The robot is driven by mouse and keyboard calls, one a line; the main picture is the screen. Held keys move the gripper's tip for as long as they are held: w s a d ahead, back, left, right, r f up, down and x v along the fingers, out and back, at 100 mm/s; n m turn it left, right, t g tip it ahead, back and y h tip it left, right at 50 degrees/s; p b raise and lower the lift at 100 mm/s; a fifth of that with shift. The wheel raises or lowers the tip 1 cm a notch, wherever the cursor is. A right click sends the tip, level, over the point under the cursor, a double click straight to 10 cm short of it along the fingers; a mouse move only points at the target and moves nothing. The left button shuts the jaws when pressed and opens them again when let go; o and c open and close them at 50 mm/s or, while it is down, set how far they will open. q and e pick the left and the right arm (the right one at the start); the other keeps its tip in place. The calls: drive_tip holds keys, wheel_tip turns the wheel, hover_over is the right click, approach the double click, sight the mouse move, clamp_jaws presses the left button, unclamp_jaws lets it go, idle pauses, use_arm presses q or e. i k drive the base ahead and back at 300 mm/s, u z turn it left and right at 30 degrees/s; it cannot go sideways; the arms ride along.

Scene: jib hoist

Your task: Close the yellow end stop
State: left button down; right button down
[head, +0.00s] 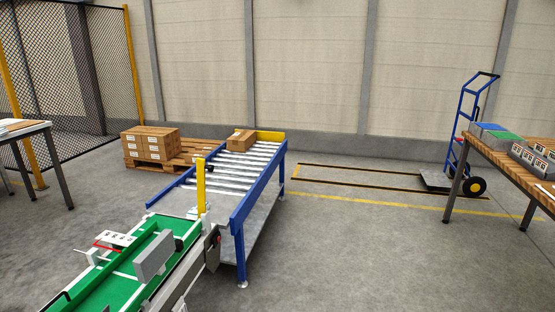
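A yellow plate (271,136) stands across the far end of the blue-framed roller table (257,190). A small brown carton (241,140) sits on the rollers close to that plate, towards its left side. A separate yellow upright post (201,187) stands at the near end of the roller table, beside the green belt. I cannot tell from this view which of the two yellow parts is the end stop, or whether it is open or closed. Neither of my grippers shows in the head view.
Cartons sit on a pallet (187,160) behind. A blue hand truck (466,130) and a wooden table (497,155) stand right. Floor right of the rollers is clear.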

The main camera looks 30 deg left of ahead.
sight(200, 166)
drive_tip(key=u, duration=0.5)
drive_tip(key=i, duration=1.45)
drive_tip(key=u, duration=1.15)
